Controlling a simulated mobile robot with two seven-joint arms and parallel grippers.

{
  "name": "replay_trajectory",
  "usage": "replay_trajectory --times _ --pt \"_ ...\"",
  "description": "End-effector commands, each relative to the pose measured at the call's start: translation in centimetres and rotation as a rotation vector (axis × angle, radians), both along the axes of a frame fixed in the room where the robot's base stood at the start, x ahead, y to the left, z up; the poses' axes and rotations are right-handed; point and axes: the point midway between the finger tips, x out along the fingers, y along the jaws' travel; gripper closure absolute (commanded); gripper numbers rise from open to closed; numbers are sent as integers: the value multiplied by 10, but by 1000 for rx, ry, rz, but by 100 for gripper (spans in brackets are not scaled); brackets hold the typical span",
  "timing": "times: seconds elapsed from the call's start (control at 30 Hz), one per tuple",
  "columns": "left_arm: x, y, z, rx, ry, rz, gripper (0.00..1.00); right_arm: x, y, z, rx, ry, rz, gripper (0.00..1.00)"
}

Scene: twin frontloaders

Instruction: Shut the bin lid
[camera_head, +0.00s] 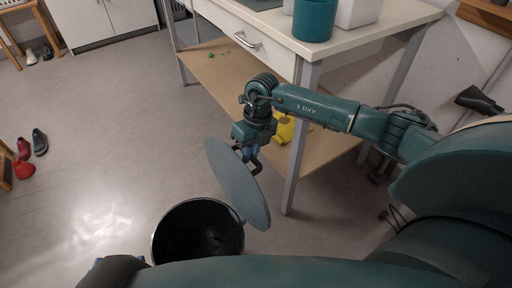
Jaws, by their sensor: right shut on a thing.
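The bin (160,232) is a dark round container on the floor at the bottom middle, its mouth open and its inside black. Its grey-blue round lid (236,182) stands steeply tilted at the bin's right side, its lower part overlapping the bin's right rim in view. My right gripper (253,156) is behind the lid's upper right side, shut on the lid at what looks like a dark handle; the exact contact is partly hidden.
A white table (345,42) with a drawer and a wooden lower shelf (222,75) stands behind my right arm. Its metal leg (296,165) is close to the lid's right. A teal pot (315,20) stands on top. Shoes (39,142) lie far left; the floor between is clear.

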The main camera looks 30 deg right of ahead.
Motion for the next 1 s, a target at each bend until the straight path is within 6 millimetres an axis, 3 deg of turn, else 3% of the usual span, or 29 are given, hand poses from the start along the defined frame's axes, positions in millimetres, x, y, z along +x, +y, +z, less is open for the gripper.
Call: replay_trajectory --times 0.2,0.63,1.0 --pt "0 0 8 -1 -1 0 41 -2 15 5 1 -3 2 94" --pt "0 0 9 -2 -2 0 41 -2 20 6 2 -6 3 94" --pt "0 0 16 -2 -2 0 41 -6 48 8 3 -6 4 94"
